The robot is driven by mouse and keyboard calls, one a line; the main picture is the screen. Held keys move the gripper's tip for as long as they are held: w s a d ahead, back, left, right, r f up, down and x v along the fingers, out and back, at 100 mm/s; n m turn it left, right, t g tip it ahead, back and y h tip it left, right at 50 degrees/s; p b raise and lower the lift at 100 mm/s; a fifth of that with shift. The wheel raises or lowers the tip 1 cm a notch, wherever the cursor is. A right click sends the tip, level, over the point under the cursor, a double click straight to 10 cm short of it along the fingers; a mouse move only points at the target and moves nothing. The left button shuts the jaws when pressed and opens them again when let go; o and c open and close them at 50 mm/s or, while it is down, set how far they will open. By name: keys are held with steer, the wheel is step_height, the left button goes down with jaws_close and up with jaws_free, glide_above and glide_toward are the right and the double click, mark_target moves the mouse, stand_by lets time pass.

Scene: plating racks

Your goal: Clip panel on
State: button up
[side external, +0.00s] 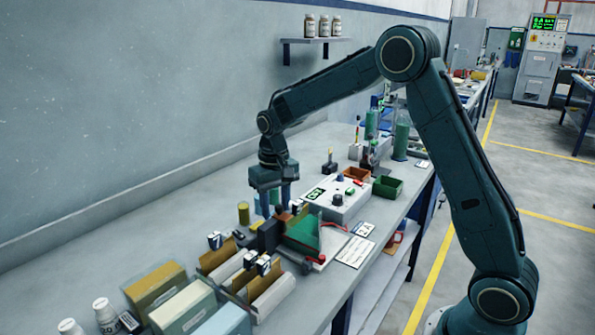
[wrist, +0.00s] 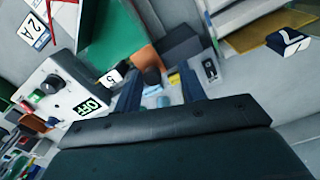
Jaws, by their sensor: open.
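My gripper (side external: 276,204) points down behind the panel, above the bench and apart from the panel. In the wrist view my gripper (wrist: 160,90) has its two fingers spread, with nothing held between them. Small blocks and a dark knob lie beyond the fingertips. A red clip (side external: 320,258) is at the panel's lower right. Whether it grips anything is unclear.
A white control box (side external: 338,199) with a display reading OFF (wrist: 90,106) stands right of my gripper. Green (side external: 387,187) and brown (side external: 357,173) bins stand behind it. Cardboard-sided racks (side external: 262,290) and boxes (side external: 183,306) fill the near bench.

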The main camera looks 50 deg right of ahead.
steer(key=shift+a+r, duration=0.25)
steer(key=shift+a, duration=0.4)
steer(key=shift+a+r, duration=0.2)
steer(key=shift+a, duration=0.4)
step_height(320, 180, up, 13)
steer(key=s+a+r+n+t, duration=0.1)
steer(key=s+t, duration=0.1)
steer(key=s, duration=1)
steer(key=s+a+r+n+t, duration=0.1)
steer(key=s+n+t, duration=0.1)
steer(key=s, duration=1.1)
steer(key=shift+s+t, duration=0.3)
steer(key=shift+t, duration=0.1)
steer(key=shift+r, duration=0.1)
